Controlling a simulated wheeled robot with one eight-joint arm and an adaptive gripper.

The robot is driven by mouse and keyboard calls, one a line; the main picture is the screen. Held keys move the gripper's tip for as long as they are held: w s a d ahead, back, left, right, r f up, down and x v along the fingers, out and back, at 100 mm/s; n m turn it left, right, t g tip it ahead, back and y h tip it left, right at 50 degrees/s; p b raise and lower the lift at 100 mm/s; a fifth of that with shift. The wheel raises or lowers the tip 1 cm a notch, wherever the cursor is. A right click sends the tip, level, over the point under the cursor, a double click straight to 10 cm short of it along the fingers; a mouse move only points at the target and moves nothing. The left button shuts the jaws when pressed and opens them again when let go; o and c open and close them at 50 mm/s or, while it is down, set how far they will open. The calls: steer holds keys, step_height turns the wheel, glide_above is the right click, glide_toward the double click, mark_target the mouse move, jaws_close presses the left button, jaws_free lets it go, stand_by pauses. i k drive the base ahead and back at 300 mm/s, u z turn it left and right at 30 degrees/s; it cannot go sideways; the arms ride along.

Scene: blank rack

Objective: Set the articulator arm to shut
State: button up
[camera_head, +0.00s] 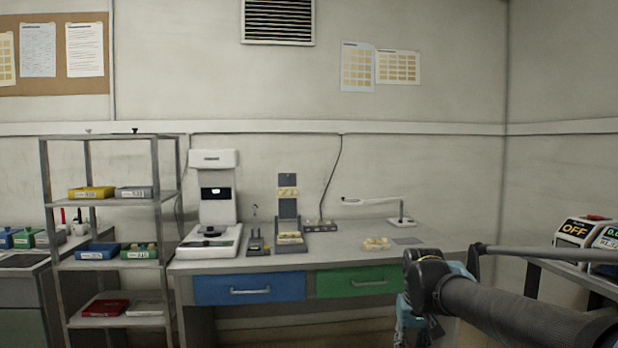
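The articulator (289,222) stands on the grey bench, left of the middle of the picture. It has a dark base with a pale tooth model (289,238) low down. Its dark upper arm (288,181) stands upright, raised well away from the base, with a second pale tooth model (288,192) on it. My arm comes in from the lower right. Its end, with my gripper (408,318), is small and dark in front of the bench, well to the right of the articulator and apart from it. I cannot make out its fingers.
A white machine (211,210) and a small dark device (256,242) stand left of the articulator. A small stand (320,226), loose tooth models (377,243) and a white lamp (385,210) are to its right. Blue (249,289) and green (357,281) drawers sit below. A shelf rack (155,195) stands left.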

mark_target(287, 191)
steer(key=z, duration=0.05)
steer(key=i, duration=1)
steer(key=u, duration=0.05)
